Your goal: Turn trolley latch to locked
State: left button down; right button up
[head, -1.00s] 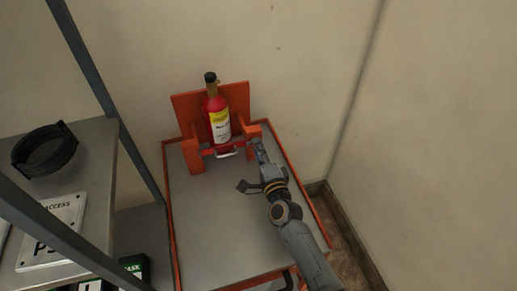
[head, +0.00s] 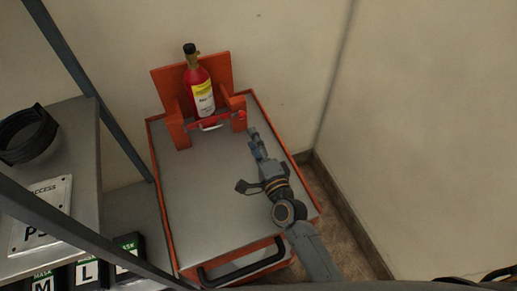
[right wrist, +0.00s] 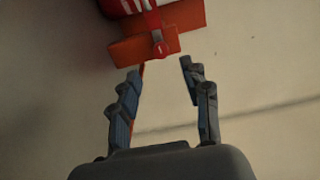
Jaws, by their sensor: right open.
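The orange trolley (head: 210,180) with a grey top stands by the wall. A red cylinder (head: 200,92) with a yellow and white label stands upright in its orange bracket. A red latch bar (head: 216,123) with a pale handle lies across the bracket's front, reaching both side posts. My right gripper (head: 247,159) is open and empty, a little right of and nearer than the bracket, apart from the latch. My left gripper is out of view.
A grey shelf rack (head: 85,150) stands at left, with a black ring (head: 28,135), a sign plate (head: 40,215) and mask boxes (head: 88,273). A black trolley handle (head: 240,270) is at the near edge. Walls close the back and right.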

jog(key=shift+v, duration=1.7)
